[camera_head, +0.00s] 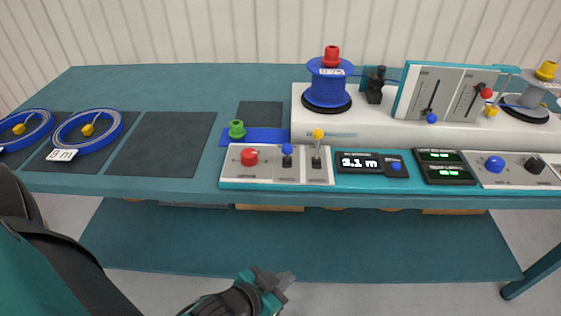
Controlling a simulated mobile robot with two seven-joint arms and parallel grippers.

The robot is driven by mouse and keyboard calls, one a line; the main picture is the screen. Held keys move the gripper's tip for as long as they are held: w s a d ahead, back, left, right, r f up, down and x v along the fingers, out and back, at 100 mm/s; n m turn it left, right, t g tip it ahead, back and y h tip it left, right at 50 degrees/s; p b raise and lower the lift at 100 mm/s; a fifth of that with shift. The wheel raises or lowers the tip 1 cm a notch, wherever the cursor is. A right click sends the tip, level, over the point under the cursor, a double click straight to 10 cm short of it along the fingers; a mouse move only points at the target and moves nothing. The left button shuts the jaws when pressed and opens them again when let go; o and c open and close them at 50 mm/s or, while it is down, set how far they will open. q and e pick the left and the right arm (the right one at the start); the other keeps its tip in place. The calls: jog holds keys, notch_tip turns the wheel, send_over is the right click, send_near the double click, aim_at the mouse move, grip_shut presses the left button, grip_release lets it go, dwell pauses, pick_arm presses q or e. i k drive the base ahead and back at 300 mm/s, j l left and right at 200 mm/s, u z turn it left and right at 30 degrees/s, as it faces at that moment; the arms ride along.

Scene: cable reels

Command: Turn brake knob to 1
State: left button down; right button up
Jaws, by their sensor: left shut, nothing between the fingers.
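A panel at the bench's right end carries a blue round knob (495,164) and a black knob (534,165). A control box at the front middle carries a red knob (249,156) and two levers, one blue-tipped (287,150) and one yellow-tipped (317,135). The labels are too small to read, so I cannot tell which knob is the brake knob or its setting. My left gripper (277,284) is shut and empty, low in front of the bench, well apart from all knobs. My right gripper is not in view.
The teal bench (230,82) holds a blue cable reel (329,84), a grey reel (527,102), a slider panel (444,92), a length display (361,163) and green-lit displays (446,167). Blue cable coils (88,132) lie at left. A lower shelf (330,235) runs below.

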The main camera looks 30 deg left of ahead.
aim_at(250, 158)
jog(key=u, duration=1.3)
